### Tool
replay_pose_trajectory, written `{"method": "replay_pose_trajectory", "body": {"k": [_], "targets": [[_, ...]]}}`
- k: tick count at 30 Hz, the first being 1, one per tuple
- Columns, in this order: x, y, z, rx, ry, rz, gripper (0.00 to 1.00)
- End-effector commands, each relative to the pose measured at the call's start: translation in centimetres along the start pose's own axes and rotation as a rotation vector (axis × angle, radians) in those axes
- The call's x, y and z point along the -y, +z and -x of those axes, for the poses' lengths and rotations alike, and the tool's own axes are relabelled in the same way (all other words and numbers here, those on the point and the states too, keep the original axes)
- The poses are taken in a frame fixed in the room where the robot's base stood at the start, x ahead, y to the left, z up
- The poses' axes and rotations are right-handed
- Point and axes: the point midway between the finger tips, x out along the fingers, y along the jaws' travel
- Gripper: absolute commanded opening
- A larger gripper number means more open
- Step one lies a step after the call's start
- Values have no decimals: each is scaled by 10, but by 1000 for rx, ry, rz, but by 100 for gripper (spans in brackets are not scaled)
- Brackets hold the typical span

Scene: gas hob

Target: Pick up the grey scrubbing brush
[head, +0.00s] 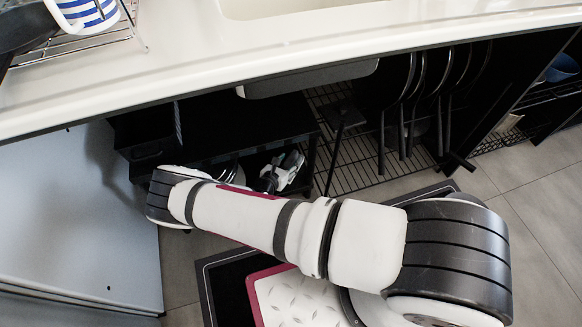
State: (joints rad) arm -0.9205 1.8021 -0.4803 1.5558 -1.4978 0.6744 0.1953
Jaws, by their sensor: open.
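My gripper (284,172), a small white, grey and black shape, shows just beyond my own white arm, low in the dark open cabinet under the counter. It is small and partly hidden by the arm, and its jaws are open. I cannot make out the grey scrubbing brush in the head view. It may be hidden behind my arm or in the dark cabinet, so I cannot tell how far my gripper is from it.
The pale counter (200,85) with a sink overhangs the cabinet. A wire shelf (352,172) and several upright dark pan-like items (410,95) stand right of my gripper. A pale door panel (70,215) is at left. Grey tiled floor (545,195) is clear at right.

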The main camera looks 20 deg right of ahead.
Motion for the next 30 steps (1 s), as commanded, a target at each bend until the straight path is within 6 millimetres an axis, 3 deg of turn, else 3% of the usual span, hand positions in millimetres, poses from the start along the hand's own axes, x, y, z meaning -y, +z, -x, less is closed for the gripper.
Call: {"method": "replay_pose_trajectory", "body": {"k": [4, 11, 18, 30], "targets": [[0, -2, -20, 0, -1, -1, 45], [0, 0, -22, 0, 0, 0, 45], [0, 0, -22, 0, 0, 0, 0], [0, 2, -21, 0, 0, 0, 0]]}}
